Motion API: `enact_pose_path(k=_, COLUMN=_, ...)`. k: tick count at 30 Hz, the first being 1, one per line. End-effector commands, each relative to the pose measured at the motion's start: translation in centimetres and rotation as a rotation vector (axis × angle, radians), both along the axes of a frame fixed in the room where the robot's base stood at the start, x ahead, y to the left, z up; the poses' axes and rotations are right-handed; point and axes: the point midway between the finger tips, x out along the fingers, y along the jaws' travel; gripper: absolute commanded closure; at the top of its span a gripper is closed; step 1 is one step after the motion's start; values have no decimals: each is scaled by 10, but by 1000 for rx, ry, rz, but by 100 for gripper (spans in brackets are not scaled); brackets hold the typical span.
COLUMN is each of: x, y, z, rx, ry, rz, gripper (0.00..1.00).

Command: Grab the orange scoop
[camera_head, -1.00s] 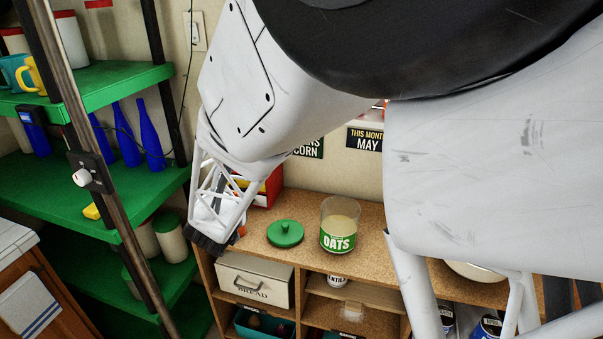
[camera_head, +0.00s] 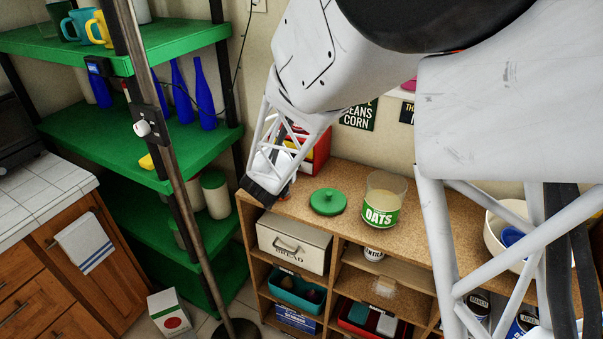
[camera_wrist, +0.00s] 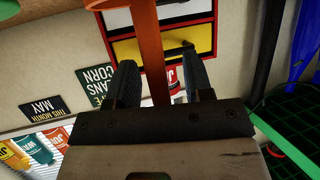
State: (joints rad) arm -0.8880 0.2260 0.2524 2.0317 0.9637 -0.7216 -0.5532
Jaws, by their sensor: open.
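The orange scoop (camera_wrist: 151,45) shows in the wrist view as a long orange strip running down from the top edge. It lies between the two fingers of my gripper (camera_wrist: 158,80), which stand apart on either side of it. I see gaps between the strip and both fingers, wider on the right. The lower end of the strip passes behind the dark gripper body. In the head view my wrist is above the left end of the cork-coloured counter (camera_head: 334,222) and hides most of the scoop and the fingers.
A drawer box with red, yellow and white fronts (camera_wrist: 190,40) stands close behind the scoop. On the counter are a green lid (camera_head: 327,202) and an oats jar (camera_head: 380,214). Green shelves (camera_head: 120,140) and a pole (camera_head: 160,150) stand to the left.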

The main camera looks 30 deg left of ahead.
Motion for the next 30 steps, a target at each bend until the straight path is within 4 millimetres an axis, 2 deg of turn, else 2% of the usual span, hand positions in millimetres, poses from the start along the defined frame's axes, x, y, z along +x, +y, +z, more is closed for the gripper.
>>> enact_pose_path(k=20, x=4, y=1, z=-1, rx=0, ry=-1, rz=0, gripper=53)
enact_pose_path(k=27, x=4, y=1, z=-1, rx=0, ry=-1, rz=0, gripper=90)
enact_pose_path(k=29, x=4, y=1, z=-1, rx=0, ry=-1, rz=0, gripper=99)
enact_pose_path(k=30, x=4, y=1, z=-1, rx=0, ry=-1, rz=0, gripper=100)
